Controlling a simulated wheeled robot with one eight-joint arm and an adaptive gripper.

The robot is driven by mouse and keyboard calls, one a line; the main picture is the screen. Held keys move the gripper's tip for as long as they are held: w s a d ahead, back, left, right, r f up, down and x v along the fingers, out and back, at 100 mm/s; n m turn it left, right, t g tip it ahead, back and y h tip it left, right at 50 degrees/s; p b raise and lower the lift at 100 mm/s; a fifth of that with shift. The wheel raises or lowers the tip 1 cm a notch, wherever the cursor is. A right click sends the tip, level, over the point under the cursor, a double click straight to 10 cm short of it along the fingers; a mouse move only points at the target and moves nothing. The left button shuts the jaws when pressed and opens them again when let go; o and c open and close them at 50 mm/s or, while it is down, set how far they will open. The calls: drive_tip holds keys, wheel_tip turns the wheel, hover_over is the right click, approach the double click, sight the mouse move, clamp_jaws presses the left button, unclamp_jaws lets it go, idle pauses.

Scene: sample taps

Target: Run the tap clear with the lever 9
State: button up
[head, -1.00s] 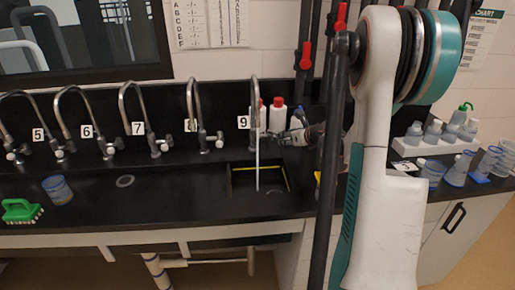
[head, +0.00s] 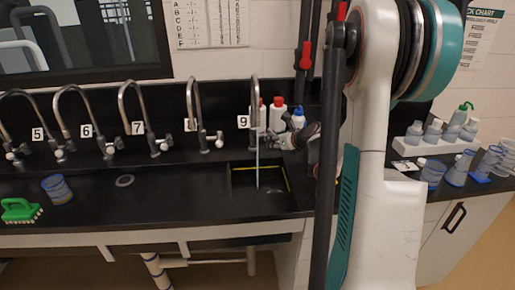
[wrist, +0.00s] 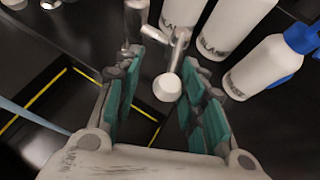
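My gripper (head: 297,136) is just right of the tap's base, partly hidden by my arm. In the wrist view my gripper (wrist: 160,105) is open, with teal finger pads apart. The tap's lever (wrist: 177,55), with a round white end (wrist: 167,87), reaches between the fingers. I see no clear contact with either pad.
White bottles (wrist: 225,25) stand close behind the lever, one with a blue cap (wrist: 301,38). Taps 5 to 8 line the bench to the left. Bottles crowd the right counter.

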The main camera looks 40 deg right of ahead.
drive_tip(key=a+p+v, duration=0.1)
drive_tip(key=p+v, duration=0.1)
drive_tip(key=v, duration=0.5)
idle(0.6)
idle(0.5)
